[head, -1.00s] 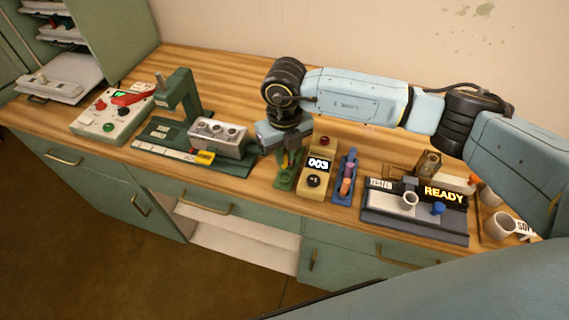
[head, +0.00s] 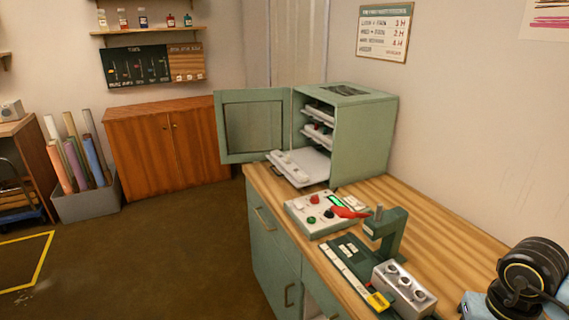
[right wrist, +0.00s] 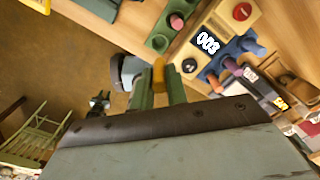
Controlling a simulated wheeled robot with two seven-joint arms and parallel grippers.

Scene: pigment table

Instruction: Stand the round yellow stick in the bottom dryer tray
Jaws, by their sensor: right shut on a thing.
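The dryer (head: 362,130) is a green cabinet at the back of the bench in the head view, its door (head: 252,125) swung open to the left. Its bottom tray (head: 312,168) is pulled out, with a pale holder block (head: 288,164) along its left side. My right gripper (right wrist: 150,80) is shut on the yellow stick (right wrist: 158,74) in the right wrist view. Only a short part of the stick shows between the fingers. In the head view only my right arm's dark joint shows at the lower right; the gripper is outside that picture. My left gripper is in neither view.
A control box (head: 322,216) with a red lever, a green press (head: 386,232) and a grey block with round holes (head: 404,288) stand along the bench.

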